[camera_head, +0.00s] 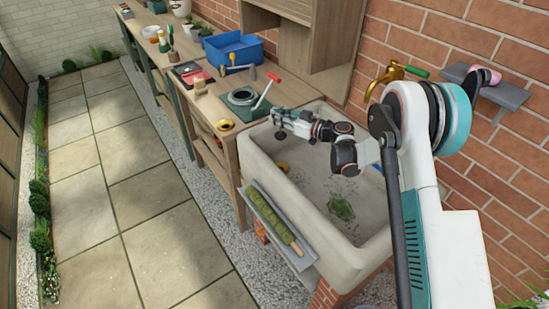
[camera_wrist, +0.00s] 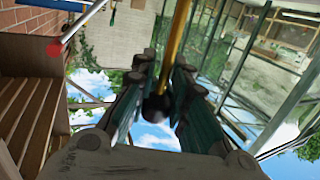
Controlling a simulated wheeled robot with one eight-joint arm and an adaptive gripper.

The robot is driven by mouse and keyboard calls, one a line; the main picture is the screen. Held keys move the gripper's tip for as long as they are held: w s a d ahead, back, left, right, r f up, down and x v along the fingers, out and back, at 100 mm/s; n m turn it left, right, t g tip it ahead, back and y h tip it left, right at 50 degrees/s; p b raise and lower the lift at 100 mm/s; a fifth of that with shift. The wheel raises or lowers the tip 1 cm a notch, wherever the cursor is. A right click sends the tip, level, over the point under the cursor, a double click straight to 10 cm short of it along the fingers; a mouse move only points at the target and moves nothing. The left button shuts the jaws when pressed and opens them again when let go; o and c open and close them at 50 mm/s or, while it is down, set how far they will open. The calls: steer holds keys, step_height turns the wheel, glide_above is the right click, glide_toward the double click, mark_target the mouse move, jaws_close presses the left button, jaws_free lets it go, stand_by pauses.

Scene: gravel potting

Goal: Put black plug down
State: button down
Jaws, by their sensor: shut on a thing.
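My gripper (camera_head: 279,122) is over the far left rim of the stone sink (camera_head: 258,160), close to the wooden bench. In the wrist view my gripper (camera_wrist: 163,68) has its two teal-lined fingers on either side of a small dark rounded piece, which I take for the black plug (camera_wrist: 157,108). A yellow rod runs up from it in that picture; I cannot tell whether it is joined to the plug.
A green-based unit with a round opening (camera_head: 242,97) and red lever stands on the bench beside my gripper. A shelf holds a green roll (camera_head: 268,213). A blue crate (camera_head: 234,48) stands farther back.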

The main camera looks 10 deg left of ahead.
step_height(320, 180, down, 17)
steer(key=b, duration=0.5)
steer(key=shift+f, duration=0.1)
steer(key=c, duration=1.4)
jaws_free()
steer(key=shift+c, duration=0.2)
